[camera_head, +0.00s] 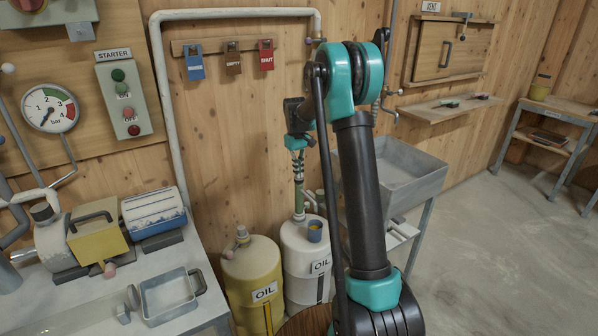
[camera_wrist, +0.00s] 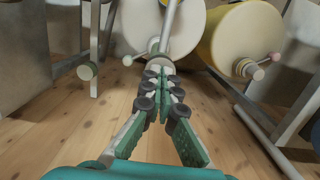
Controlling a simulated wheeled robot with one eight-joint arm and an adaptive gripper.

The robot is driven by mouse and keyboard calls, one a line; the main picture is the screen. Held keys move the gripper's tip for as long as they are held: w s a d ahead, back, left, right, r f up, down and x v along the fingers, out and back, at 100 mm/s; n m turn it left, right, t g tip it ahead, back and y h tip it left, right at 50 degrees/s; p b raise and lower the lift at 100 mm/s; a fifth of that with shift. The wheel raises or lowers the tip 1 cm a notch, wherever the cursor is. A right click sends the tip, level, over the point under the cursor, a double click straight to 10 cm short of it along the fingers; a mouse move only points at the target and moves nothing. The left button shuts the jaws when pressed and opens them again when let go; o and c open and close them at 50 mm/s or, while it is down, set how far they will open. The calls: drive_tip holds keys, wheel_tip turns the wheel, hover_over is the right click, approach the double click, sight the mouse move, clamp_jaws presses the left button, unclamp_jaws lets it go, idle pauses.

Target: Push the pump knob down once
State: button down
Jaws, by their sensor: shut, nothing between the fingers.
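My gripper (camera_head: 298,207) points straight down above the white oil canister (camera_head: 299,250); its fingers are shut with nothing between them. In the wrist view, my fingertips (camera_wrist: 160,78) are right at a pale round knob (camera_wrist: 160,64) on a thin rod, seemingly the pump knob of the white canister. I cannot tell whether they touch it or hover just over it. In the head view, my fingers largely hide the knob.
A grey metal sink (camera_head: 405,185) stands behind my arm at right. A bench (camera_head: 95,270) with a yellow box stands left. Open floor (camera_head: 500,240) lies at right.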

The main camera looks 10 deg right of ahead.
drive_tip(key=w, duration=0.1)
drive_tip(key=w+a+r, duration=0.1)
drive_tip(key=shift+w+a, duration=0.1)
drive_tip(key=shift+w, duration=0.3)
drive_tip(key=shift+r, duration=0.1)
wheel_tip(320, 180, up, 12)
drive_tip(key=w, duration=0.1)
drive_tip(key=shift+a, duration=0.2)
idle(0.3)
idle(0.5)
drive_tip(key=s+d+f+m+t, duration=0.1)
drive_tip(key=s+f, duration=0.5)
drive_tip(key=s, duration=0.7)
drive_tip(key=s+d+f+m+t, duration=0.2)
drive_tip(key=s+f, duration=0.3)
drive_tip(key=s, duration=0.9)
drive_tip(key=s+d+f+m+t, duration=0.1)
drive_tip(key=s+f, duration=0.5)
drive_tip(key=s, duration=0.8)
drive_tip(key=shift+d+f+m+t, duration=0.3)
drive_tip(key=shift+d+t, duration=0.4)
